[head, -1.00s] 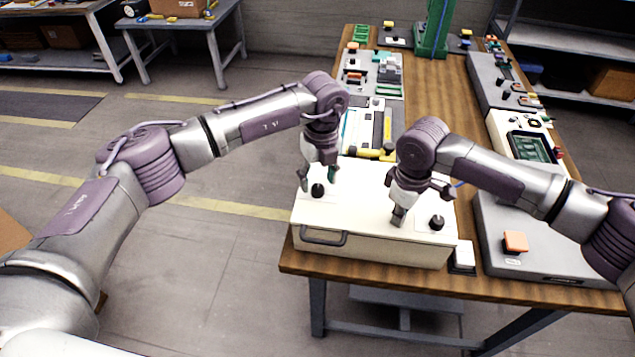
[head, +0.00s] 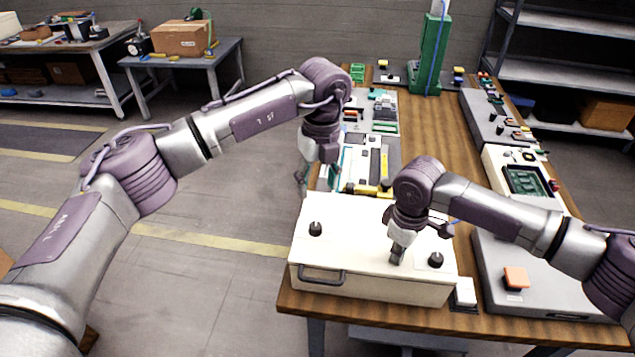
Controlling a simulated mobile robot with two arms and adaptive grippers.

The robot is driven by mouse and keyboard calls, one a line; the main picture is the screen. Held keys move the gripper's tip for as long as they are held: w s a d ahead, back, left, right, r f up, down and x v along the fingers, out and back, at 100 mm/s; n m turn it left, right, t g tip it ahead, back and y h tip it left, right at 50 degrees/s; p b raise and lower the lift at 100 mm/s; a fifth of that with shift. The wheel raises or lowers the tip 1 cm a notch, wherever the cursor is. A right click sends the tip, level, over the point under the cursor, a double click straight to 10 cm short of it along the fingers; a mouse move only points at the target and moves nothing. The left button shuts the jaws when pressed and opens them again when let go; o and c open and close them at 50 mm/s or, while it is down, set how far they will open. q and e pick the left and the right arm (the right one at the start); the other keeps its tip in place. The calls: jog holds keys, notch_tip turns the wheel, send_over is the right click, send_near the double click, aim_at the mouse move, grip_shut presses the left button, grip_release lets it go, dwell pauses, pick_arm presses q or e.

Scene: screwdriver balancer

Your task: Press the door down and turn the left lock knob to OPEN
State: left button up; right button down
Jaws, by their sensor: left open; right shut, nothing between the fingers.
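A cream box door (head: 345,250) lies flat and looks closed at the near end of the bench. The black left lock knob (head: 315,229) stands clear on its top left. A second black knob (head: 436,260) is on its right. A dark handle (head: 322,275) is on the front face. My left gripper (head: 301,185) is open and empty, up and behind the left knob near the box's far left edge. My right gripper (head: 397,258) is shut and empty, its tips at the door top, left of the right knob; contact is hard to tell.
Behind the box are a yellow tool (head: 368,190), electronics trays and a green stand (head: 431,55).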

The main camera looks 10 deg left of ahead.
jog(key=shift+r+p, duration=0.5)
jog(key=shift+p, duration=0.2)
notch_tip(320, 180, up, 6)
jog(key=p, duration=0.6)
jog(key=shift+p, duration=0.35)
jog(key=shift+f, duration=0.1)
